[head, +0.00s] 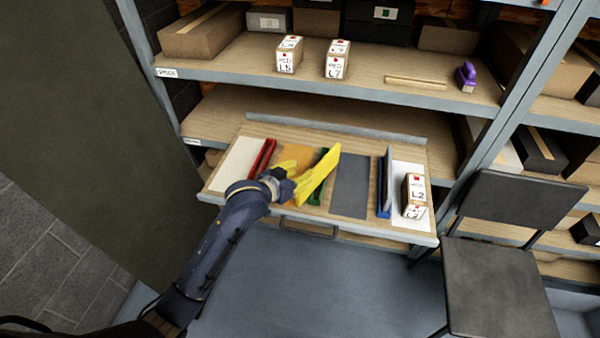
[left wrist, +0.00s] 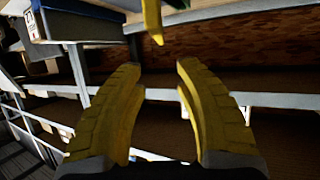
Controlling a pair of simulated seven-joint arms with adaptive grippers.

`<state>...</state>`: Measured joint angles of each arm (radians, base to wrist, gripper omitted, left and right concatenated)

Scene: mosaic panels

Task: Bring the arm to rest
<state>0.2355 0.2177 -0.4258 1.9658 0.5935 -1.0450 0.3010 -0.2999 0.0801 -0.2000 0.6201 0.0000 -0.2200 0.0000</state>
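My left arm (head: 225,235) reaches from the bottom left to the pulled-out shelf tray. My left gripper (head: 312,162) has yellow fingers above the tray's middle. In the left wrist view its two fingers (left wrist: 160,75) are spread apart, with nothing between them. A yellow piece (left wrist: 152,20) shows beyond the fingertips there; I cannot tell exactly what it is. My right gripper is not in view.
The tray (head: 285,217) has red (head: 262,158), green (head: 320,185) and blue (head: 383,190) dividers. A white L2 box (head: 413,193) stands at its right. L5 (head: 289,54) and L7 (head: 337,58) boxes and a purple object (head: 466,77) sit on the shelf above. A dark chair (head: 495,285) stands at right.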

